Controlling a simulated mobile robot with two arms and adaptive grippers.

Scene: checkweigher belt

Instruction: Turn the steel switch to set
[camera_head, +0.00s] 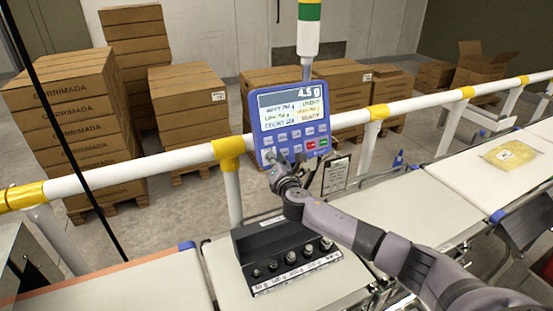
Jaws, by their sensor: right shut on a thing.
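A blue control panel (291,117) stands upright at the white and yellow rail, with a display reading 4.5 g and rows of buttons. My right gripper (273,163) is at the panel's lower left corner, its arm coming in from the lower right. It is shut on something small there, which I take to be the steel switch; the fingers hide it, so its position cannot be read. My left gripper does not show.
A black block of check weights (285,262) stands on the belt below my right gripper. A clipboard (336,175) hangs right of the panel. A yellow packet (510,154) lies on the right belt. The rail (120,177) crosses the view; stacked cartons (75,100) stand behind.

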